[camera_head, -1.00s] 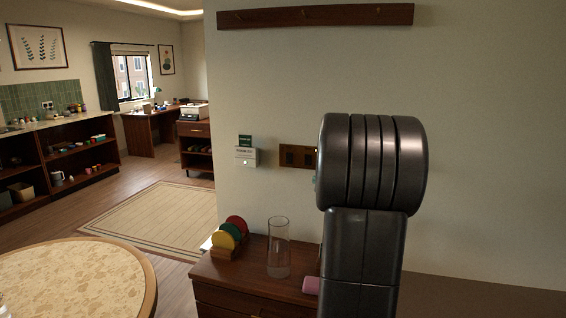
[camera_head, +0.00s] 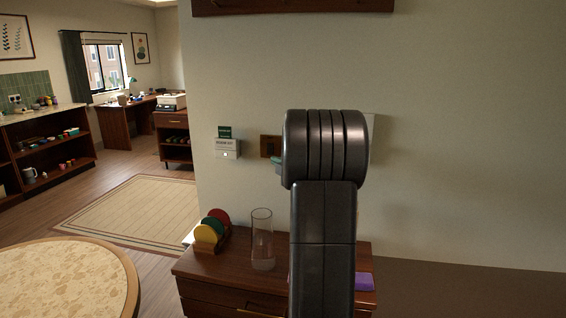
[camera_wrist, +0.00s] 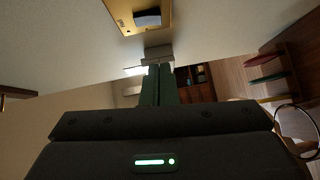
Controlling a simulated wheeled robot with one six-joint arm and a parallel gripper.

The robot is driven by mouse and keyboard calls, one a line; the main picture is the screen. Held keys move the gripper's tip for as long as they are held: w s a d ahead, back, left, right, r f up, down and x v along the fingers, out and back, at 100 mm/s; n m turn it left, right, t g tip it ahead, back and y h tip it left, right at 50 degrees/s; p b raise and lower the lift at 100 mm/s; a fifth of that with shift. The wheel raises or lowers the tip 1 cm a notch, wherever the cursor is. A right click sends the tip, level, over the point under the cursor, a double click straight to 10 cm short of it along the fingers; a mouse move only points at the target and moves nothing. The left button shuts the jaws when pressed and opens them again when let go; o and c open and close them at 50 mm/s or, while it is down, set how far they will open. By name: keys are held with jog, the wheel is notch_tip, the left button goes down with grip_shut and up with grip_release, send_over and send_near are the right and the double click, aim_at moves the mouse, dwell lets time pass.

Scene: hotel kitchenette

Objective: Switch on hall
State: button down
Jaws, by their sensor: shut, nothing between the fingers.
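A brass-brown switch plate (camera_head: 270,146) is on the wall in the head view, its right part hidden behind my arm. The wrist view shows part of the plate (camera_wrist: 127,20) at the top, with a dark and pale rocker (camera_wrist: 148,17) on it. No hall label is readable. My gripper (camera_wrist: 159,70) shows in the wrist view with its green fingers together and empty. The fingertips appear near the wall just below the plate in that picture; I cannot tell whether they touch anything. In the head view my arm hides nearly all of the gripper.
A card holder (camera_head: 227,148) is on the wall left of the plate, under a small green sign (camera_head: 225,131). Below, a wooden cabinet (camera_head: 200,268) bears a glass (camera_head: 262,240), coloured discs (camera_head: 207,233) and a purple item (camera_head: 364,281). A round table (camera_head: 130,285) stands at left.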

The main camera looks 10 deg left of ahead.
aim_at(267, 154)
jog(key=shift+w+a+f+p, duration=0.15)
jog(key=shift+w+a+p, duration=0.3)
jog(key=shift+w, duration=0.8)
jog(key=shift+w+a+f+p, duration=0.25)
jog(key=shift+w+a, duration=0.35)
jog(key=shift+w, duration=0.6)
jog(key=shift+w+a+f+p, duration=0.1)
jog(key=shift+w+a+p, duration=0.35)
jog(key=shift+w, duration=0.8)
